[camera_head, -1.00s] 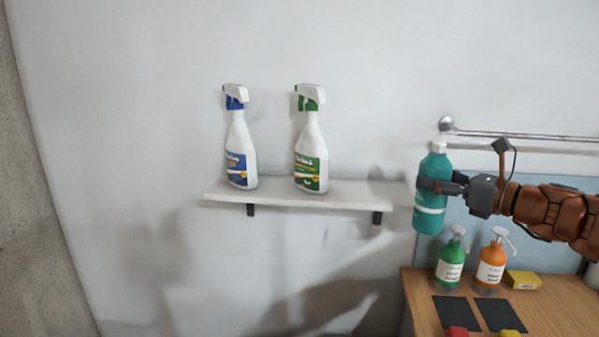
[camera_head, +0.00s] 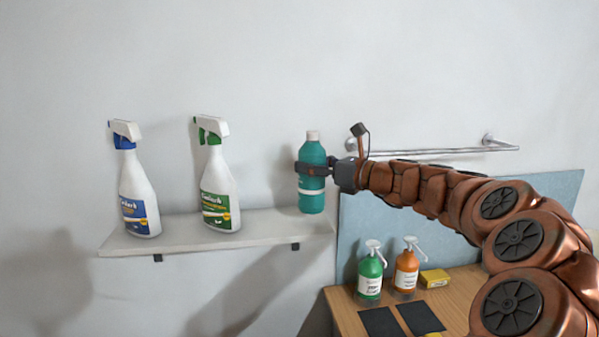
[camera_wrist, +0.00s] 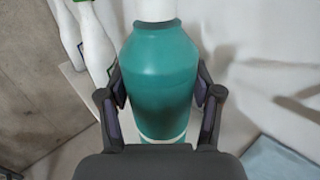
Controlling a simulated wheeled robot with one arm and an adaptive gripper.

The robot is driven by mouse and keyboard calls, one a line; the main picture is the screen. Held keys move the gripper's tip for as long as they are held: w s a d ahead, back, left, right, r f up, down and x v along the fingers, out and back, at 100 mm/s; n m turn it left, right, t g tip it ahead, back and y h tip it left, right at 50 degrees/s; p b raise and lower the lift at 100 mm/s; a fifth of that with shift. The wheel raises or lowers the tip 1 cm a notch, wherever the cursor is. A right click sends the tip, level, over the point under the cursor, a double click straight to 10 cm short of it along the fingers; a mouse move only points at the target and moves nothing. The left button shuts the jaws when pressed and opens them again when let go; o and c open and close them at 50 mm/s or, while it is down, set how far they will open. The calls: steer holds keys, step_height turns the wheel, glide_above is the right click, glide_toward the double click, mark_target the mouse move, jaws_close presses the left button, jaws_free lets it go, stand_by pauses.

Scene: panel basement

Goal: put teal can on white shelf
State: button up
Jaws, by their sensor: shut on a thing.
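The teal can (camera_head: 312,188) is a teal bottle with a white cap and a white label band. My gripper (camera_head: 313,169) is shut on its upper body and holds it upright. In the head view it is at the right end of the white shelf (camera_head: 270,236); I cannot tell whether its base touches the shelf. In the wrist view the teal can (camera_wrist: 160,80) fills the middle, between the two fingers of my gripper (camera_wrist: 160,100). Its lower part is hidden there by the gripper body.
A blue-labelled spray bottle (camera_head: 138,195) and a green-labelled one (camera_head: 217,190) stand on the shelf's left and middle. A bare stretch lies right of them. Below right, a wooden table (camera_head: 350,318) holds green (camera_head: 370,275) and orange (camera_head: 406,272) pump bottles. A metal rail (camera_head: 440,152) is on the wall.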

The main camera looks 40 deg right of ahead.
steer(key=shift+w+a+f+p, duration=0.15)
steer(key=shift+w+f+p, duration=0.65)
steer(key=shift+w+f, duration=1.15)
steer(key=shift+f, duration=0.1)
steer(key=o, duration=1.5)
steer(key=b+v, duration=0.3)
steer(key=v, duration=0.9)
